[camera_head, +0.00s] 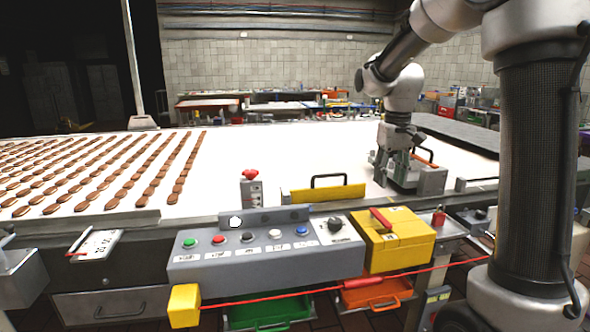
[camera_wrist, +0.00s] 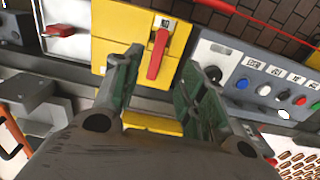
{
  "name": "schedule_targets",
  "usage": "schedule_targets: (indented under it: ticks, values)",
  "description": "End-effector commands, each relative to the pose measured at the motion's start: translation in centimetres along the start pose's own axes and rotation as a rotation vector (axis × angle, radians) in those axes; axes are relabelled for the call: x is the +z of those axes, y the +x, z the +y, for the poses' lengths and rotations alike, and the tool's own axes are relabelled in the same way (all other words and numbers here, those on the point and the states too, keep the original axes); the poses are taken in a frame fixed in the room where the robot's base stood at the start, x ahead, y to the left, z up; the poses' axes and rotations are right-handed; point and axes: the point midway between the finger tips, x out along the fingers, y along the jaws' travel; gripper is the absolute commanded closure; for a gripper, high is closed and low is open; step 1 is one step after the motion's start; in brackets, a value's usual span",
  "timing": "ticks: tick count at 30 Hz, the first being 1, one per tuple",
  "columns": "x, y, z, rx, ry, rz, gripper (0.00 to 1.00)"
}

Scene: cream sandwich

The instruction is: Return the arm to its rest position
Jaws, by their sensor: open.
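My gripper (camera_head: 392,176) is at the end of my arm, pointing down over the right part of the white conveyor, left of a grey metal block (camera_head: 432,181). In the wrist view my gripper (camera_wrist: 168,72) has its two dark green-grey fingers spread apart, with nothing held between them. The yellow switch box with a red lever (camera_wrist: 157,54) shows beyond and between the fingertips, apart from them. My arm is bent, reaching out from the column at right in the head view.
The grey button panel (camera_head: 265,256) and yellow switch box (camera_head: 398,243) line the conveyor's front edge. A red mushroom button (camera_head: 250,175) and a yellow plate with a black handle (camera_head: 328,192) stand behind them. Rows of brown biscuits (camera_head: 107,170) cover the conveyor's left; its middle is clear.

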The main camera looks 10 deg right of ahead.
Motion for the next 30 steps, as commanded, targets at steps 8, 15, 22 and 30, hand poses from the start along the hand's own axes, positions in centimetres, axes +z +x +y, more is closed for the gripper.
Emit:
schedule_targets:
  ticks: [8, 15, 22, 30]
  values:
    - [8.7, 0.8, -0.4, -0.001, 0.019, 0.001, 0.59]
    - [18.6, -0.9, -0.9, 0.0, 0.024, 0.138, 0.59]
    - [24.1, -1.8, -1.2, 0.0, 0.018, 0.284, 0.59]
    - [24.8, -3.4, -1.3, 0.0, 0.014, 0.367, 0.59]
